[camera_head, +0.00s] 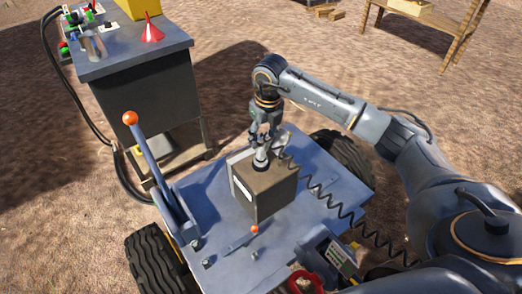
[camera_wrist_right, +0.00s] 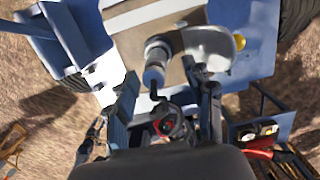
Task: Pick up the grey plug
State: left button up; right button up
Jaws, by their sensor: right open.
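The grey plug (camera_head: 261,159) stands upright on top of a brown box, at a dark round socket. A black coiled cable (camera_head: 318,190) starts near it and runs right. My right gripper (camera_head: 263,141) points down just above and around the plug's upper end. In the right wrist view, the plug (camera_wrist_right: 155,62) lies ahead between the two spread fingers of my gripper (camera_wrist_right: 165,92). The gripper is open, and I cannot tell whether a finger touches the plug. My left gripper is not in view.
The brown box (camera_head: 269,194) sits on a blue wheeled cart (camera_head: 219,218). A lever with an orange knob (camera_head: 130,118) rises at the cart's left. A wooden table (camera_head: 450,22) stands far right.

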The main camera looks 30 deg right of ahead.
aim_at(261, 144)
jog(key=shift+f, duration=0.25)
jog(key=f, duration=0.4)
jog(key=shift+a+f+p, duration=0.15)
jog(key=shift+a+p, duration=0.2)
jog(key=shift+p, duration=0.05)
jog(key=shift+w+f, duration=0.1)
jog(key=shift+f, duration=0.2)
jog(key=shift+c, duration=0.4)
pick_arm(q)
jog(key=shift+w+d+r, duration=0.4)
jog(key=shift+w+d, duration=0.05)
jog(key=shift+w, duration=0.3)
pick_arm(e)
grip_shut()
